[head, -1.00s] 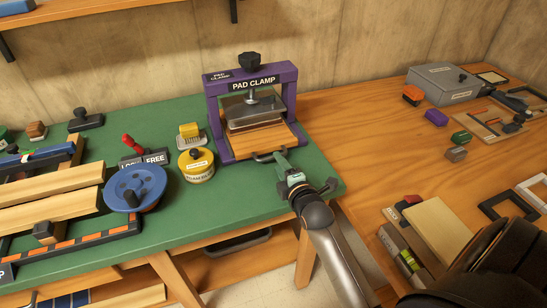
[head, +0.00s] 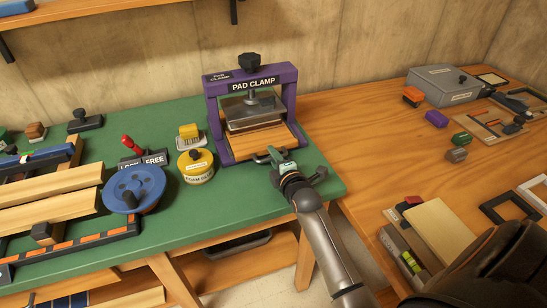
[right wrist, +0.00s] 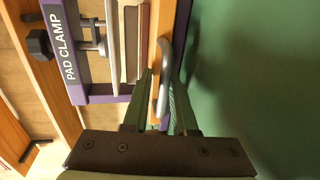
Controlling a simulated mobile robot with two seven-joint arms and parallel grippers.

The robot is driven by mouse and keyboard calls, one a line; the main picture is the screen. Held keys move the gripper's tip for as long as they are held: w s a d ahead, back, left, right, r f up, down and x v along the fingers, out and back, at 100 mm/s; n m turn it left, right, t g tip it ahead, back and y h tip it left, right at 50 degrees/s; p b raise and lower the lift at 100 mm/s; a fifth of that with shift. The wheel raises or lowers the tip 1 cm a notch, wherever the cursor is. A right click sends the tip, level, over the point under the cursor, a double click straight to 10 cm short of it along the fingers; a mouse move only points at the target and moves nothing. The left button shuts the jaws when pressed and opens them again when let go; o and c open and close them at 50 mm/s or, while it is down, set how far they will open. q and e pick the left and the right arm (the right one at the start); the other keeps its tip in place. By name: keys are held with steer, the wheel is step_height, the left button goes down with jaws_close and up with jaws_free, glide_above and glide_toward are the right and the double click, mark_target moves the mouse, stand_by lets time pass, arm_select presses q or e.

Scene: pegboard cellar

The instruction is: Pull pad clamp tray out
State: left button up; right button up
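The purple pad clamp (head: 214,115) stands on the green mat near its right end. Its wooden tray (head: 262,141) sits inside the frame, under the metal plate (head: 248,104), with a grey handle at the front. In the right wrist view the handle (right wrist: 162,75) lies between the two fingers of my right gripper (right wrist: 163,95). The fingers are apart, with gaps beside the handle. In the head view my right gripper (head: 277,158) is at the tray front and partly covers the handle. My left gripper is not in view.
The mat (head: 230,210) in front of the clamp is mostly clear. A grey box (head: 445,85) stands on the wooden bench at right.

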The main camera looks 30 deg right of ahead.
steer(key=shift+f, duration=0.3)
jaws_close()
steer(key=shift+s, duration=0.1)
